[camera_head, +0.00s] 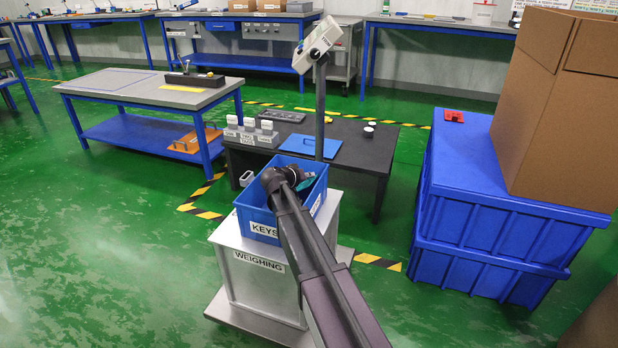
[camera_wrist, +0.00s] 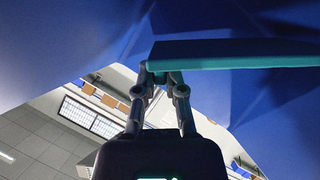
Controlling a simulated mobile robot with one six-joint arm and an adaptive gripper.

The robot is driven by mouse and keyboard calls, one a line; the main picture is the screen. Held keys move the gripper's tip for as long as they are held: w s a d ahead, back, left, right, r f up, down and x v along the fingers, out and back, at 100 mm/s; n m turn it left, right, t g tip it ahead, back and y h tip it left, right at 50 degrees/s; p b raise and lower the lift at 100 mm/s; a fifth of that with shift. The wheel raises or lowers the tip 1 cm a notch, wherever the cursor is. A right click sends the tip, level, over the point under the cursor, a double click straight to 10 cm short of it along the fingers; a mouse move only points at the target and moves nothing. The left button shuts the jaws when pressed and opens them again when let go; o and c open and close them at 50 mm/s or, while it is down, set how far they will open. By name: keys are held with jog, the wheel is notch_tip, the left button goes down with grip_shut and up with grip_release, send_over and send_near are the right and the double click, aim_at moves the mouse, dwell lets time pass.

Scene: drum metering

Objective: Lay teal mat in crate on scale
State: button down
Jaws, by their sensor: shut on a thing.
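A blue crate (camera_head: 252,217) with a KEYS label stands on the grey scale (camera_head: 255,285), which is marked WEIGHING. My arm reaches down over the crate, and its wrist hides much of the inside. The teal mat (camera_head: 308,182) shows as a small patch inside the crate, right of my wrist. In the wrist view the mat (camera_wrist: 235,55) is a teal slab seen edge-on, with blue crate walls around it. My gripper (camera_wrist: 161,72) is shut on the mat's near left end. Whether the mat touches the crate floor cannot be told.
The scale's display (camera_head: 318,45) stands on a post (camera_head: 320,110) behind the crate. A dark low table (camera_head: 375,150) behind holds a blue panel (camera_head: 311,147) and small labelled blocks. Stacked blue bins (camera_head: 480,185) with a cardboard box (camera_head: 555,120) stand right. Green floor is open at left.

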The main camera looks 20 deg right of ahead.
jog(key=shift+f, duration=0.15)
jog(key=c, duration=0.7)
grip_release()
jog(key=shift+r, duration=0.2)
jog(key=shift+s+a+r, duration=0.15)
jog(key=shift+p+v, duration=1.65)
jog(key=shift+v, duration=1.8)
